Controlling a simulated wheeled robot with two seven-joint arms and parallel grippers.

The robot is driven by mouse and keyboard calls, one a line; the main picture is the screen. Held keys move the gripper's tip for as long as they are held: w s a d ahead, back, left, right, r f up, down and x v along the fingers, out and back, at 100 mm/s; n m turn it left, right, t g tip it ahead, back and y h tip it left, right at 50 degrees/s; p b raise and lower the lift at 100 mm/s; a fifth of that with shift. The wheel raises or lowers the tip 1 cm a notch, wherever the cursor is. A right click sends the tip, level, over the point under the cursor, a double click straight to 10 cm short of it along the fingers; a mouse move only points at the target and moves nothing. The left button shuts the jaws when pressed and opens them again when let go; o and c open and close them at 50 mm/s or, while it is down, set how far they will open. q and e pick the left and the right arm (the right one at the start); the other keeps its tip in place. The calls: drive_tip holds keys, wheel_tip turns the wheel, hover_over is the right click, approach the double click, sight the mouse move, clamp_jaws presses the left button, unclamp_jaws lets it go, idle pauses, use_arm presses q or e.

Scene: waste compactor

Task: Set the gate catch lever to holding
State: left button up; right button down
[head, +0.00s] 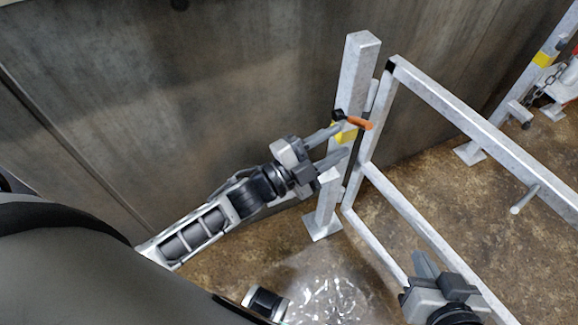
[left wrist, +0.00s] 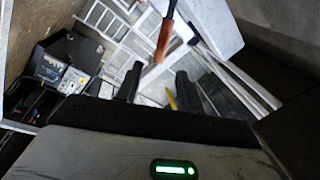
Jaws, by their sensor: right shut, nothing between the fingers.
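The gate catch lever (head: 358,122) has an orange handle on a black pivot and sits on the galvanised gate post (head: 358,70), above a yellow band. Its handle points right and slightly down in the head view. My left gripper (head: 343,141) is open, its two fingers reaching to the post just below the lever. In the left wrist view the orange handle (left wrist: 164,40) hangs above and between the open fingers (left wrist: 158,84), with no visible grip on it. My right gripper (head: 428,266) is low at the gate's lower rails, shut and empty.
The galvanised gate frame (head: 460,103) extends right from the post, with a short peg (head: 524,198) on it. A further post with a chain (head: 540,85) stands at the far right. A dark wall (head: 220,70) rises behind. Clear wrap-like material (head: 325,290) lies on the floor.

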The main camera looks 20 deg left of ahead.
use_arm(q)
drive_tip(key=v, duration=1)
